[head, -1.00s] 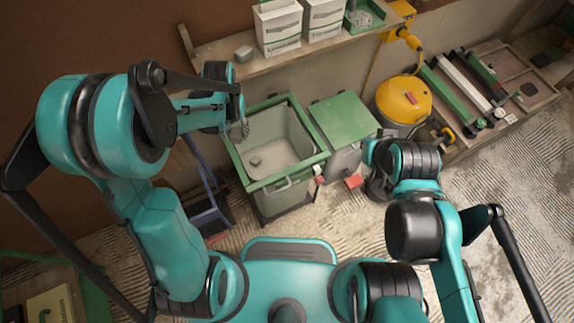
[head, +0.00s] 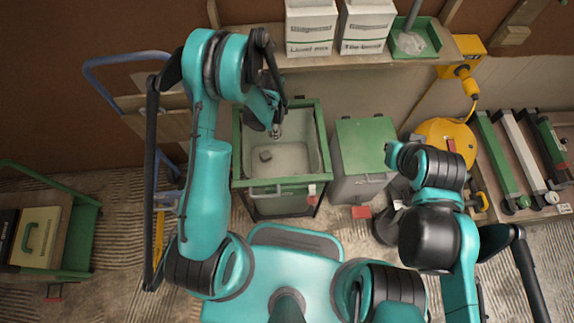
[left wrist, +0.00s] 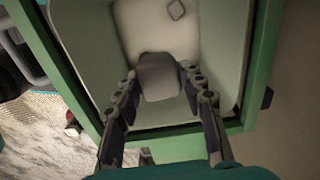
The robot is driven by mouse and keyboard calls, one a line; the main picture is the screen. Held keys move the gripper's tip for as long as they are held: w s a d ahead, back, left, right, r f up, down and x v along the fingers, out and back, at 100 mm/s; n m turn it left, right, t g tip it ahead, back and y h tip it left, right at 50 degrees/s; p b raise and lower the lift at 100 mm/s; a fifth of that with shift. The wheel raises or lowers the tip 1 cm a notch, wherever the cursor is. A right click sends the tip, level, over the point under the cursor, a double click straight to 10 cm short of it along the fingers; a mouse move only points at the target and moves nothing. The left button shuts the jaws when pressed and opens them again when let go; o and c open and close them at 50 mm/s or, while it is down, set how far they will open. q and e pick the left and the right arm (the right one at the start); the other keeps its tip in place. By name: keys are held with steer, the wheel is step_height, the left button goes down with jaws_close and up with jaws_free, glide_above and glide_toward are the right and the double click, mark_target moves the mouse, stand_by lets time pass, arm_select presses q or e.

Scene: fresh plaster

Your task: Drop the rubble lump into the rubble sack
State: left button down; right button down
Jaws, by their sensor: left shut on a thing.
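The rubble sack is a pale grey open-topped container in a green frame (head: 240,150), in the middle of the head view. My left gripper (head: 276,132) hangs over its opening, pointing down. In the left wrist view, the gripper (left wrist: 165,95) is shut on a grey rubble lump (left wrist: 160,77), with the sack's green rim (left wrist: 262,70) around it. A small grey piece (head: 265,155) lies on the sack's floor, and it also shows in the left wrist view (left wrist: 176,10). My right arm is bent on the right; its fingertips are hidden.
A grey bin with a green lid (head: 365,135) stands right of the sack. A yellow-topped vacuum (head: 445,138) is farther right. A shelf (head: 365,60) with white boxes (head: 311,28) runs behind. A blue hand truck (head: 98,75) stands on the left.

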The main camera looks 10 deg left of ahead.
arm_select(q)
step_height(320, 180, down, 7)
steer(key=b, duration=0.2)
steer(key=shift+w+r+b, duration=0.2)
steer(key=shift+w+b, duration=0.2)
steer(key=shift+w, duration=0.05)
steer(key=c, duration=0.8)
jaws_free()
steer(key=shift+c, duration=0.2)
steer(key=shift+r, duration=0.1)
